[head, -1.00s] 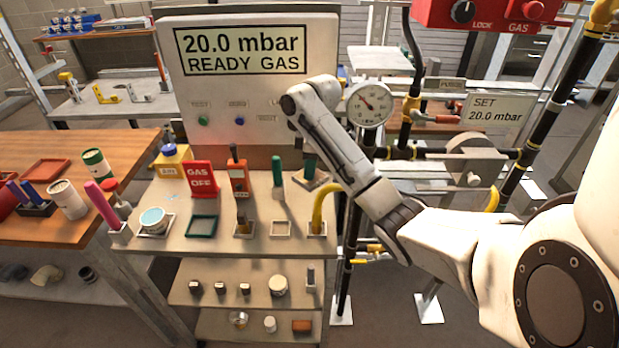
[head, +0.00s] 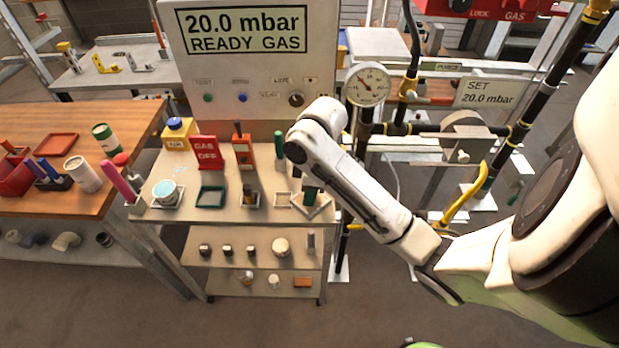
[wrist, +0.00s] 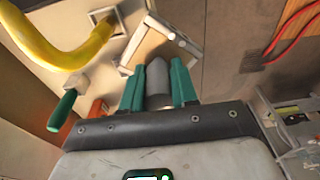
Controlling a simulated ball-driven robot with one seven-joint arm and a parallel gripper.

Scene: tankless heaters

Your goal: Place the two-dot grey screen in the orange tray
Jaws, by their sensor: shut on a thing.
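My gripper (head: 311,192) is over the right end of the grey bench in the head view, partly hidden by my arm. In the wrist view its green fingers (wrist: 158,84) are shut on a dark grey rounded piece (wrist: 158,90). I see no dots on it, so I cannot tell if it is the two-dot grey screen. A pale square holder (wrist: 165,42) lies just beyond the fingertips. The orange tray (head: 57,146) is a flat reddish-orange tray on the wooden table at the left, well away from my gripper; it looks empty.
Small fittings stand on the shelf below. A yellow pipe (wrist: 45,45) is close in the wrist view. Floor in front is clear.

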